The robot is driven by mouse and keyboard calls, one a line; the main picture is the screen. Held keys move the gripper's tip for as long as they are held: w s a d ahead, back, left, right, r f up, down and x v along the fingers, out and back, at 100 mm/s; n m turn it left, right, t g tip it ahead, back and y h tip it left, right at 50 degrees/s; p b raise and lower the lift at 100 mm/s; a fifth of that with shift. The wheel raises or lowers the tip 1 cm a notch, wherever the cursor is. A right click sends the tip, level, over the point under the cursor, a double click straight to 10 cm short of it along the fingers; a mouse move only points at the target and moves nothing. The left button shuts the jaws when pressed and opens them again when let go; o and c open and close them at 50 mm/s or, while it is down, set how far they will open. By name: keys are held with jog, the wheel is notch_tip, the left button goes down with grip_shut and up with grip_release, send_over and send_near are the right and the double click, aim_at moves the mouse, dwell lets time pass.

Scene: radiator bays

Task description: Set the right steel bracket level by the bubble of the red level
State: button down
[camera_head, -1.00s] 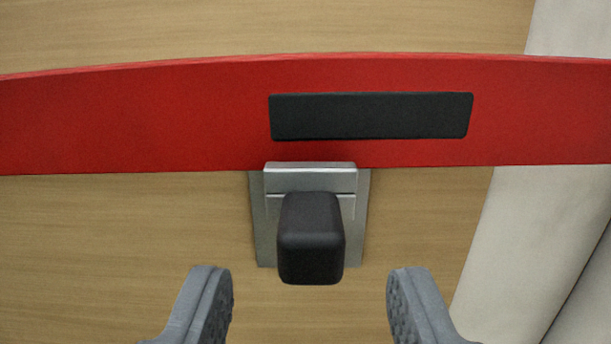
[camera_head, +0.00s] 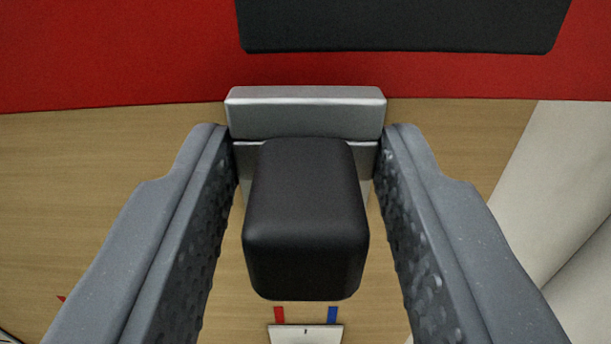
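The steel bracket (camera_head: 305,108) is on the wood-coloured wall, straight ahead in the middle of the view. A black block-shaped knob (camera_head: 305,215) sticks out from it towards me. My gripper (camera_head: 307,140) is open, with one grey finger on each side of the knob. A gap shows between each finger and the knob's sides. The red level (camera_head: 120,55) lies across the top of the view, above the bracket's upper lip. A black panel (camera_head: 400,22) shows on its face, cut off by the top edge. No bubble is visible.
A pale curtain-like or pipe-like white surface (camera_head: 520,190) stands at the right. Below the knob is a small white plate (camera_head: 305,334) with a red and a blue strip above it. Bare wood wall (camera_head: 80,190) fills the left.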

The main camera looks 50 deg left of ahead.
jog(key=shift+f+p, duration=0.65)
jog(key=shift+f, duration=0.15)
jog(key=c, duration=1.2)
grip_release()
jog(key=shift+c, duration=0.2)
jog(key=shift+d+r, duration=0.1)
jog(key=shift+s+d, duration=0.25)
jog(key=shift+d, duration=0.05)
jog(key=p+v, duration=0.2)
jog(key=v, duration=1.1)
jog(key=shift+a, duration=0.1)
